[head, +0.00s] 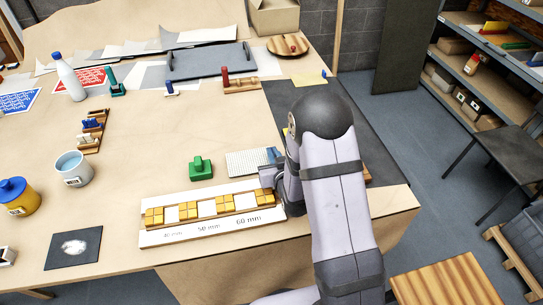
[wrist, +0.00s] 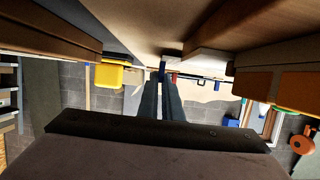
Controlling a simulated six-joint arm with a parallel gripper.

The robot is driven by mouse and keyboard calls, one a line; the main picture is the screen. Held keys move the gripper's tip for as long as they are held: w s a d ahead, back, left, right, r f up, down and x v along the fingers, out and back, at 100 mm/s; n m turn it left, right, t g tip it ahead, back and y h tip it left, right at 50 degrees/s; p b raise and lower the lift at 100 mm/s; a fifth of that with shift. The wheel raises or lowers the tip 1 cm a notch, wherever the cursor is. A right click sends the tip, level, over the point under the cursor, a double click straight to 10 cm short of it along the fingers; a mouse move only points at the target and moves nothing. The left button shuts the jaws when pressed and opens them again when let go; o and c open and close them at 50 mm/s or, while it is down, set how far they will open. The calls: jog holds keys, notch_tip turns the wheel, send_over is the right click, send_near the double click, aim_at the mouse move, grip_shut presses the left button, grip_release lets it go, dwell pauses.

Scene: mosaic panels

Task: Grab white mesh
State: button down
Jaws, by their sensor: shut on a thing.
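The white mesh (head: 248,163) is a pale gridded sheet behind the right part of the white tile strip in the head view. A blue piece (head: 274,155) is at its right edge. My gripper (head: 272,178) is low at the mesh's right end, partly hidden by my arm. In the wrist view, the two dark fingers of my gripper (wrist: 161,84) are close together, with a small blue part (wrist: 162,71) at their tips. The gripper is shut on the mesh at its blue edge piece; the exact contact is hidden.
The white strip (head: 165,238) with yellow tiles and size marks lies in front. A green block (head: 201,168) stands left of the mesh. A dark tray (head: 210,62), a wooden holder (head: 241,86) and a round board (head: 288,46) are farther back. Bare tabletop lies left of the green block.

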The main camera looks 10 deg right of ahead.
notch_tip(320, 180, up, 9)
jog(key=b, duration=0.1)
dwell(0.5)
